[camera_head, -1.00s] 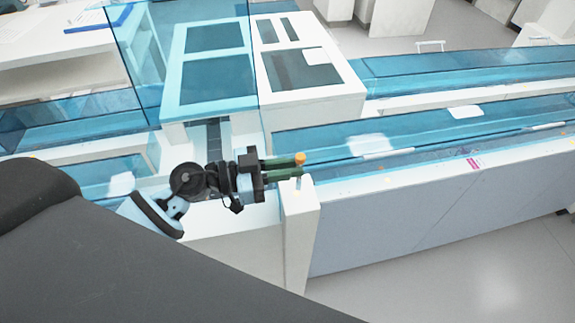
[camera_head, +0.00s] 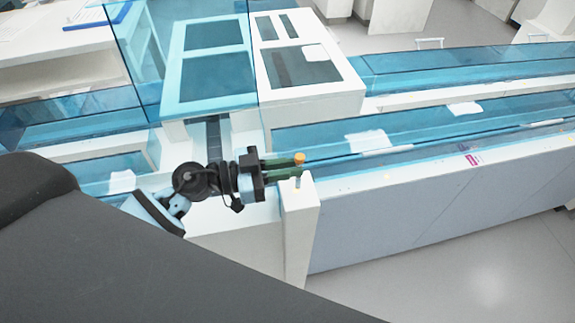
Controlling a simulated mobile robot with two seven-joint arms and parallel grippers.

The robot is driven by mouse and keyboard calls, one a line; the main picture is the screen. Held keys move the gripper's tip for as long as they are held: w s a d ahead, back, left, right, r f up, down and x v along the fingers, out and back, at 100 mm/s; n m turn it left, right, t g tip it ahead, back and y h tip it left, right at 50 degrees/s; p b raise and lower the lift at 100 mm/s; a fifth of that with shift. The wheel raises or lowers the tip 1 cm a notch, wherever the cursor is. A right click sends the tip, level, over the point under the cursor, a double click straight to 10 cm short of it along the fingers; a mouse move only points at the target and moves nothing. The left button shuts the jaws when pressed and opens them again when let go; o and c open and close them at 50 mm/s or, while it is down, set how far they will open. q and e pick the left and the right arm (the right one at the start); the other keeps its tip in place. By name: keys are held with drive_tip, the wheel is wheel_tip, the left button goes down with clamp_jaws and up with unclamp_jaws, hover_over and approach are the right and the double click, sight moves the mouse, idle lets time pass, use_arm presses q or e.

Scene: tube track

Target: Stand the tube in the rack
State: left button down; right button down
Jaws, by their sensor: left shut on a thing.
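My left gripper (camera_head: 290,168) has green fingers that point right, and it is shut on the tube (camera_head: 299,158). The tube's orange cap shows just above the fingertips, and a short pale part shows below them. It looks about upright, over the end of a white ledge (camera_head: 301,200). I cannot tell whether its lower end touches the ledge. I cannot make out a rack for certain. My right gripper is not in view.
A long track with blue clear covers (camera_head: 400,135) runs off to the right. A white unit with dark windows (camera_head: 300,65) and a tall blue clear panel (camera_head: 205,60) stand behind the gripper. Open floor (camera_head: 490,270) lies at the lower right.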

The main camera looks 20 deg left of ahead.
use_arm(q)
drive_tip(key=shift+f, duration=0.2)
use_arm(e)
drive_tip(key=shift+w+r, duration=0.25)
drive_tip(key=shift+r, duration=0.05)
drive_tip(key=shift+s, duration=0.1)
use_arm(q)
drive_tip(key=c, duration=1.4)
unclamp_jaws()
drive_tip(key=shift+o, duration=0.2)
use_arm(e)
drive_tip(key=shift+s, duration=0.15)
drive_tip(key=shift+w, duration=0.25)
